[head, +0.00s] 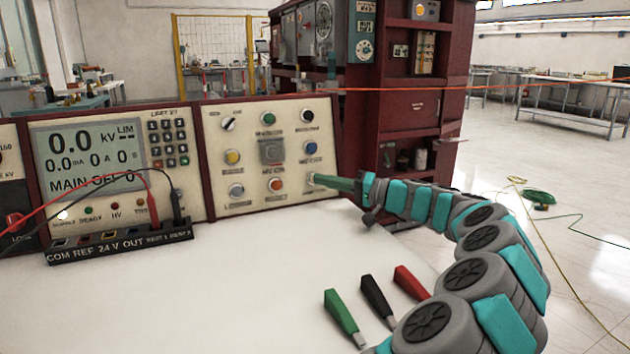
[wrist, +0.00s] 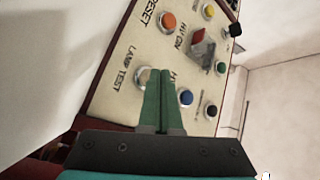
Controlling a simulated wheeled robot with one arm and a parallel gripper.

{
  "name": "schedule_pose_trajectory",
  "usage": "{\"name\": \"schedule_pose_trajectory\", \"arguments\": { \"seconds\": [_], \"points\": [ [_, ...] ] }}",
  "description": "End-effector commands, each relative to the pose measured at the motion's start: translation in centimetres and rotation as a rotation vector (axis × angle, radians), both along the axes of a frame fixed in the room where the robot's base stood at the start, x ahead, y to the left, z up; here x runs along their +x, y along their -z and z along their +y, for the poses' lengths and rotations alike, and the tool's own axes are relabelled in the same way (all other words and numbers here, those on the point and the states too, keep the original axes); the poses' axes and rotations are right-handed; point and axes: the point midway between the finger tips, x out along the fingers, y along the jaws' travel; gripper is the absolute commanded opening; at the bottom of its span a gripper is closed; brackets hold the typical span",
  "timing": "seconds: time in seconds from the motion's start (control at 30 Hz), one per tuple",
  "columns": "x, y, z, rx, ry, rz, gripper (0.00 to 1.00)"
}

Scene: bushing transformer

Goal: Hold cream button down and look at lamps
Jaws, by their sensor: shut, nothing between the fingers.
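The cream button (wrist: 143,73) beside the LAMP TEST label is partly covered by my fingers in the wrist view. My gripper (wrist: 163,72) is shut and empty, its green fingertips together at this button. In the head view my gripper (head: 316,179) reaches the lower right corner of the button panel (head: 213,140) and hides most of the button. I cannot tell whether the button is pressed in. The lamps sit under the display on the left panel: a bright white one (head: 62,215), a green one (head: 88,210), a red one (head: 115,207) and an amber one (head: 141,205).
The blue button (head: 311,147) is just above my fingers, the orange button (head: 276,185) to the left. The display (head: 87,157) reads 0.0 kV. Red and black leads (head: 105,180) loop before it. Green, black and red plugs (head: 375,295) lie on the white bench (head: 200,290).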

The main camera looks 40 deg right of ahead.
Motion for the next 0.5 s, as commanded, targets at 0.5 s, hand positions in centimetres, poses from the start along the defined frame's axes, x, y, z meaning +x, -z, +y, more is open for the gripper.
{"name": "schedule_pose_trajectory", "arguments": {
  "seconds": [0.5],
  "points": [
    [0.56, 0.13, -0.13, 0.0, 0.0, 0.0, 0.0]
  ]
}}
